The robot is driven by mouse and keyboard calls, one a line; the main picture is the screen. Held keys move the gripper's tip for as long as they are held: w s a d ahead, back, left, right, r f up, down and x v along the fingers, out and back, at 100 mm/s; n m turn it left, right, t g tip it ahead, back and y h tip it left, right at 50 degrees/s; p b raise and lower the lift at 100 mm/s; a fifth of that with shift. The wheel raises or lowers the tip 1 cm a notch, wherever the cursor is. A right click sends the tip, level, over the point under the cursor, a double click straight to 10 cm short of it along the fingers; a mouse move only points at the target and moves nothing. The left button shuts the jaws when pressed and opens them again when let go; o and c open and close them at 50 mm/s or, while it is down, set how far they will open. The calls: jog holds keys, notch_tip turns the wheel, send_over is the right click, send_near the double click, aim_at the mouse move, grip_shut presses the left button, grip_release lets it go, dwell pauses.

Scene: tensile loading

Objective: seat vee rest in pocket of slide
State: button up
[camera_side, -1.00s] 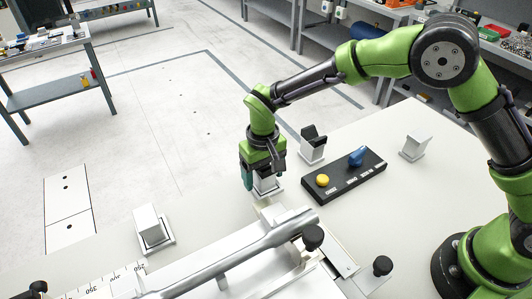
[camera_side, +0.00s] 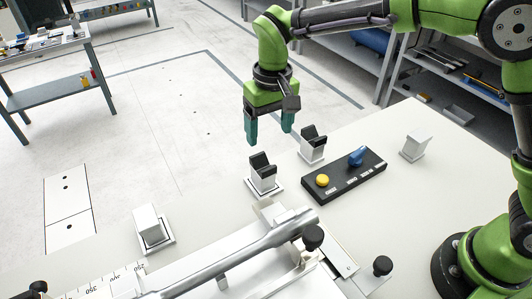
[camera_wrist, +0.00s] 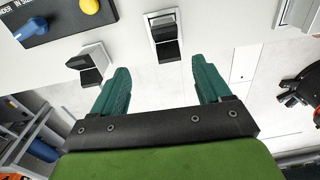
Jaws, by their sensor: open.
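Two black vee-shaped rests on white blocks stand on the table in the side view. The nearer vee rest (camera_side: 262,163) sits upright on its white base plate beside the fixture. The other vee rest (camera_side: 313,138) stands behind it to the right. Both show in the wrist view, one vee rest (camera_wrist: 166,36) top centre, the other (camera_wrist: 90,68) to the left. My gripper (camera_side: 269,137) is open and empty above the nearer rest, fingers pointing down. Its teal fingers also show apart in the wrist view (camera_wrist: 160,66). I cannot clearly make out the slide's pocket.
A long silver bar (camera_side: 240,250) lies across the white fixture with black knobs and a ruler scale (camera_side: 110,278). A black control box (camera_side: 343,176) with yellow and blue knobs stands to the right. White blocks stand left (camera_side: 150,224) and far right (camera_side: 415,144).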

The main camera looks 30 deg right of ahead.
jog(key=s+d+r+m+t+y, duration=0.2)
jog(key=s+d+r+m+t, duration=0.15)
jog(key=s+d+r, duration=0.9)
jog(key=s+d+f+t, duration=0.3)
jog(key=s+d, duration=0.3)
jog(key=s, duration=0.1)
jog(key=shift+f, duration=0.4)
